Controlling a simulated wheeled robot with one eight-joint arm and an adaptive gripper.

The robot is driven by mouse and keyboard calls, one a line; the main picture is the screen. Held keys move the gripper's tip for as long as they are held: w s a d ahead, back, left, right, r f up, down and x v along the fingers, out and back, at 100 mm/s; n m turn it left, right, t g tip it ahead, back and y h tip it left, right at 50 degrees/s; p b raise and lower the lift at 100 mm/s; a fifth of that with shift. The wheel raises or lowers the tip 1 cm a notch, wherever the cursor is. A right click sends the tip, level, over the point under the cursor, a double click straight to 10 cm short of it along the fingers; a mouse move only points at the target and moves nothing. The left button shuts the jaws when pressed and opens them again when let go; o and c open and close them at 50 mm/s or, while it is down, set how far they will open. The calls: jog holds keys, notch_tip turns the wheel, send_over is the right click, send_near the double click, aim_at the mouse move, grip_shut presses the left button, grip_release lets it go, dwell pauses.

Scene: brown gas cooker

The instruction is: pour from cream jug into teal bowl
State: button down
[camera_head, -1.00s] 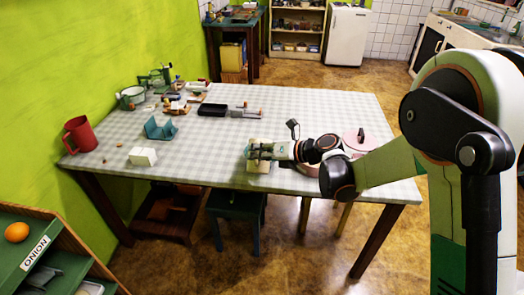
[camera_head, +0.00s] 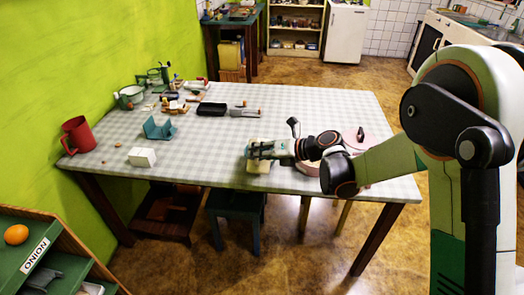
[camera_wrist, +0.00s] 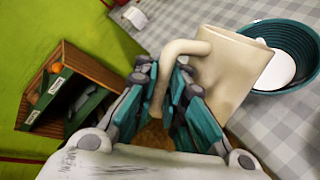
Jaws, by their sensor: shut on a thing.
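The cream jug (camera_wrist: 228,68) is in the wrist view, tilted, with its handle between my gripper's fingers (camera_wrist: 168,105). My gripper is shut on that handle. The teal bowl (camera_wrist: 299,36) is at the upper right, beside the jug's far edge, with a smooth white patch inside it. I cannot tell whether anything is flowing from the jug. In the head view my gripper (camera_head: 262,150) is over the table's front edge area, with a cream part of the jug (camera_head: 258,167) showing below it. I cannot make out the bowl there; the arm may hide it.
The checked table (camera_head: 205,155) bears a white block (camera_head: 142,157), a red mug (camera_head: 78,135), a teal holder (camera_head: 158,129) and a black tray (camera_head: 212,109). A pink round thing (camera_head: 371,139) stands near my wrist. The middle of the table is clear.

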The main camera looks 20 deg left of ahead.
jog(key=shift+w+m+p, duration=0.25)
jog(key=shift+m+p, duration=0.05)
dwell(1.3)
